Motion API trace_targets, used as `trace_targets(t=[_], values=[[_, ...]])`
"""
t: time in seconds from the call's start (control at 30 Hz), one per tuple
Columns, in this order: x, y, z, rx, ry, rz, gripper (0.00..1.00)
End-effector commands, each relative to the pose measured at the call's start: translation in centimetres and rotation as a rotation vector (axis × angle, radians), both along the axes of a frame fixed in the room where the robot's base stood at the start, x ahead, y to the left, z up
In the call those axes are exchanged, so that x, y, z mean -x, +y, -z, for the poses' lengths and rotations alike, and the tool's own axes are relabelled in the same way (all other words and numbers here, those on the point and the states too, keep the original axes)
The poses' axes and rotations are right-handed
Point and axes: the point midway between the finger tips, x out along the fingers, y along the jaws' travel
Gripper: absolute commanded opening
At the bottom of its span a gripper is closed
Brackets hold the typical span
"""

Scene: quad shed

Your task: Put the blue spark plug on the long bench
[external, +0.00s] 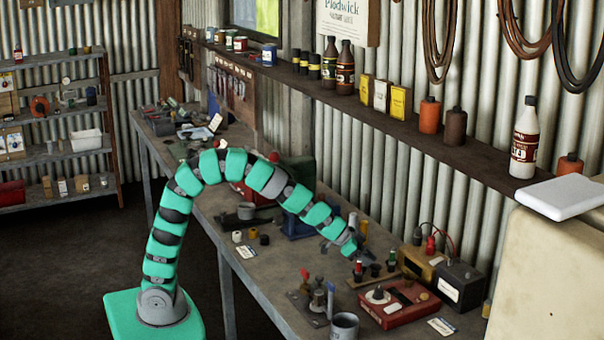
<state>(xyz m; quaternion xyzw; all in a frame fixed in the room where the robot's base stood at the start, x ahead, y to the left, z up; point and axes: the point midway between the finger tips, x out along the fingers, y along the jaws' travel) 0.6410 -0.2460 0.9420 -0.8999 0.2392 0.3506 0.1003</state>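The long bench (232,283) runs from the back left to the front right under the wall shelf. My gripper (354,250) reaches down over its right part, just above a small wooden rack (372,277) with a few dark plug-like pieces with red and green marks. The gripper is small here, and I cannot tell whether its fingers are open or hold anything. I cannot clearly make out a blue spark plug. A small upright blue-topped piece (331,290) stands near the metal parts left of the rack, but I cannot tell what it is.
Close to my gripper are a red box-like device (398,308), a battery (461,286) with cables and a grey metal cup (344,327). A blue vise-like object (297,225) stands beneath my arm.

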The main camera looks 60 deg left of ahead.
Motion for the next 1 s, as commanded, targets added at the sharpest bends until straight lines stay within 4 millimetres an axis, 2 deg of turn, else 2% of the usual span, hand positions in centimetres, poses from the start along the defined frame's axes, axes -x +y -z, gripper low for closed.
trace_targets(t=[0.27, 0.8, 1.0], values=[[1.5, 0.9, -1.9, 0.002, -0.003, -0.001, 0.36], [6.6, 3.8, -7.2, 0.001, -0.003, -0.001, 0.36], [7.5, 4.3, -8.0, 0.0, 0.0, 0.0, 0.36]])
